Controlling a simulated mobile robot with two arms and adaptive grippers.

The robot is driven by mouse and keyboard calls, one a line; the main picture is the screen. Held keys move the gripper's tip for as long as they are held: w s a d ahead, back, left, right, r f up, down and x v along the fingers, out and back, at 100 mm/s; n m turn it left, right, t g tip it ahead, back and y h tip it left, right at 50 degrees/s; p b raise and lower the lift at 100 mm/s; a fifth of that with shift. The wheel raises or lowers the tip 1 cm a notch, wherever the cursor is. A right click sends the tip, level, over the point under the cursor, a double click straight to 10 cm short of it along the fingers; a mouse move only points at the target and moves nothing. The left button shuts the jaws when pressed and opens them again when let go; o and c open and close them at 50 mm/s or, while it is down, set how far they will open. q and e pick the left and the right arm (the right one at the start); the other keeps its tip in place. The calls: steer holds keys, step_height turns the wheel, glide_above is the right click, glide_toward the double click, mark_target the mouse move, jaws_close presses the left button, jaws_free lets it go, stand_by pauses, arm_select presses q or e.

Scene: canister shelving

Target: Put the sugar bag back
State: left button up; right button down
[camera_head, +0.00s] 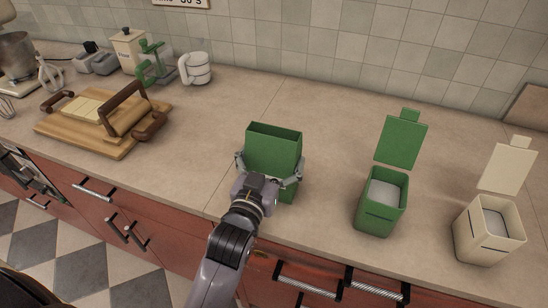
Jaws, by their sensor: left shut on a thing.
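The sugar bag (273,149) is a green, open-topped, box-shaped thing with a dark inside; no label on it is readable. It stands upright at the middle of the counter. My left gripper (270,172) is shut on it, with a finger at each side, and hides part of its lower front. I cannot tell whether its base touches the counter. My right gripper is not in view.
A green canister (369,217) and a cream canister (477,247) stand open to the right, lids raised, with pale contents. A wooden board (92,145) with a roller tool is at left. A white mug-like thing (200,69) stands behind. Counter (325,130) behind the bag is clear.

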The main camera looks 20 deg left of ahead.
arm_select(q)
steer(key=shift+s, duration=0.1)
steer(key=o, duration=1.1)
steer(key=shift+f, duration=0.1)
steer(key=shift+s, duration=0.15)
steer(key=s, duration=1.1)
steer(key=shift+s+a+r, duration=0.2)
steer(key=shift+s, duration=0.1)
